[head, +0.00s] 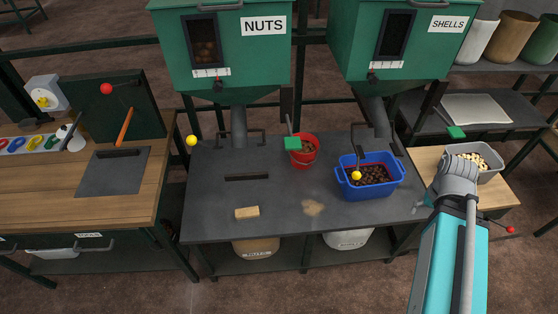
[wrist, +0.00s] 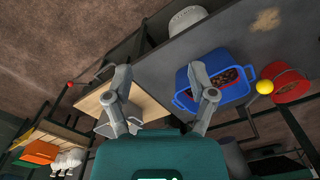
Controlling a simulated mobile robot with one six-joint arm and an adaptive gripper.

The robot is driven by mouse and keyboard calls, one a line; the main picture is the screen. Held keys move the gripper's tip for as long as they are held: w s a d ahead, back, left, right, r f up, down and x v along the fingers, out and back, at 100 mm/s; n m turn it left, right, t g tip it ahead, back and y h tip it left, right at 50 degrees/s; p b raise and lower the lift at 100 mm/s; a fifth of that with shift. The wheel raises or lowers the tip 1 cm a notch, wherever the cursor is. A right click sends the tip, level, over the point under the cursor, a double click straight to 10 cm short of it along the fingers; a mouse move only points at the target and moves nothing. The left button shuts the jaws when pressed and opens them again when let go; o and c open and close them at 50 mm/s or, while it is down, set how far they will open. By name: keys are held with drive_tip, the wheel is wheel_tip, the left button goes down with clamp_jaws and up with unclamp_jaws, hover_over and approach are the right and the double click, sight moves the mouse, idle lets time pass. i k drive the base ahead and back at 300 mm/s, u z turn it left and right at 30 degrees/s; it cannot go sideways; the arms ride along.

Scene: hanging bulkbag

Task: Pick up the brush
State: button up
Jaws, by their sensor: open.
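A small tan block (head: 247,212), which looks like the brush, lies flat at the front left of the dark middle table. Its bristles cannot be made out. I do not make it out in the wrist view. My gripper (head: 455,168) is far to its right, above the right side bench by the grey tray. The wrist view shows its two fingers (wrist: 160,74) spread apart with nothing held between them.
A blue tub (head: 370,190) and a red bucket (head: 304,150) stand on the dark table (head: 215,192), beside a tan spill (head: 313,208). A grey tray (head: 487,152) is near my gripper. Green hoppers (head: 222,55) overhang the back.

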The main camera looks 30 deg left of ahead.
sight(242, 214)
drive_tip(key=u, duration=1.65)
